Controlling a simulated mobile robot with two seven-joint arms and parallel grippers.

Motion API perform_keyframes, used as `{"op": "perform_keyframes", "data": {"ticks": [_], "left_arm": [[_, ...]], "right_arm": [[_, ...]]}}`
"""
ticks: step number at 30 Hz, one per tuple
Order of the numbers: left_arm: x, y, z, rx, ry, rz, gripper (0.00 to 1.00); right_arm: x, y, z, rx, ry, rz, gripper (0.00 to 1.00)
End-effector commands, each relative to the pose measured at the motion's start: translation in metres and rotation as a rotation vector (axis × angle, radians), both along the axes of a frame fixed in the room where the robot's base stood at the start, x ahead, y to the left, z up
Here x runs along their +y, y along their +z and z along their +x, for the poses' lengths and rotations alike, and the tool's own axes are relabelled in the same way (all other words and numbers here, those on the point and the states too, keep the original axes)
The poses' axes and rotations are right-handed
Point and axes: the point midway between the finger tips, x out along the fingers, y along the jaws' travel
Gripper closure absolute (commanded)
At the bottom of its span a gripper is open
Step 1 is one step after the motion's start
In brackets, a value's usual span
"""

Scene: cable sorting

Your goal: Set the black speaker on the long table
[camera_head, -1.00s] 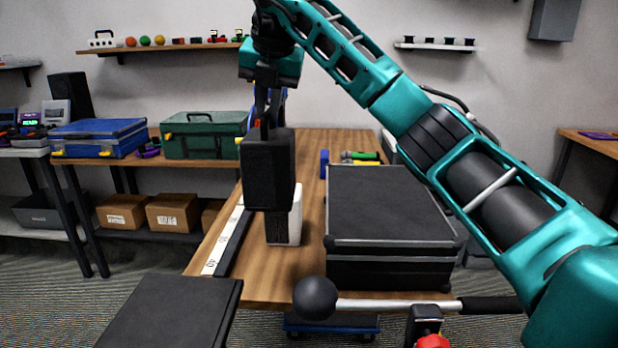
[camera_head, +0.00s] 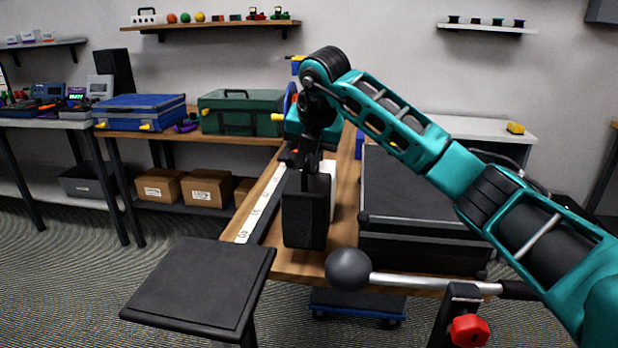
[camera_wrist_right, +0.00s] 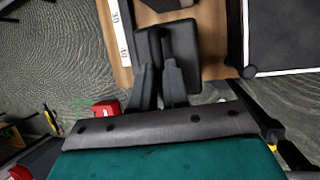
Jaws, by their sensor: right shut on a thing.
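The black speaker (camera_head: 305,212) hangs upright from my right gripper (camera_head: 308,168), which is shut on its top. It is over the near left part of the long wooden table (camera_head: 288,263); I cannot tell whether its base touches the top. In the right wrist view the fingers (camera_wrist_right: 163,85) close on the dark speaker (camera_wrist_right: 150,52), with the table (camera_wrist_right: 212,40) beyond. A white object (camera_head: 330,180) stands close behind the speaker, partly hidden by it. My left gripper is not in view.
A big black case (camera_head: 415,225) fills the table's right side. A numbered white strip (camera_head: 262,205) runs along the left edge. A black ball on a rod (camera_head: 348,269) crosses the near edge. A black stool-like top (camera_head: 200,290) stands front left. Blue (camera_head: 140,112) and green (camera_head: 240,112) cases are behind.

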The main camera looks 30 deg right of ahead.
Motion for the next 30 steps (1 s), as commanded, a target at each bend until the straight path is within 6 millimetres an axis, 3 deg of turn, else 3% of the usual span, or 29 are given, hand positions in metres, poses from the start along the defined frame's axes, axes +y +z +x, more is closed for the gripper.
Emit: {"op": "perform_keyframes", "data": {"ticks": [8,18,19,21,26,30], "left_arm": [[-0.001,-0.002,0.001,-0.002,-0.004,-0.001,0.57],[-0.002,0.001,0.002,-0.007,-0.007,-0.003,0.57],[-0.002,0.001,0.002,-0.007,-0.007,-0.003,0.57],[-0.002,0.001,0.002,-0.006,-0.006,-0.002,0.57],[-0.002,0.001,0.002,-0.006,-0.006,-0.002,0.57],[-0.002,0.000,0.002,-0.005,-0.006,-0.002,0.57]], "right_arm": [[0.000,-0.034,0.000,-0.003,-0.001,0.001,1.00],[0.000,-0.037,0.000,-0.006,0.000,0.001,1.00],[0.000,-0.040,0.000,0.003,0.000,0.000,0.83],[0.000,-0.040,0.000,0.003,0.000,0.000,0.76],[0.000,-0.040,0.000,0.003,0.000,0.000,0.61],[0.000,-0.040,0.000,0.003,0.000,0.000,0.60]]}}
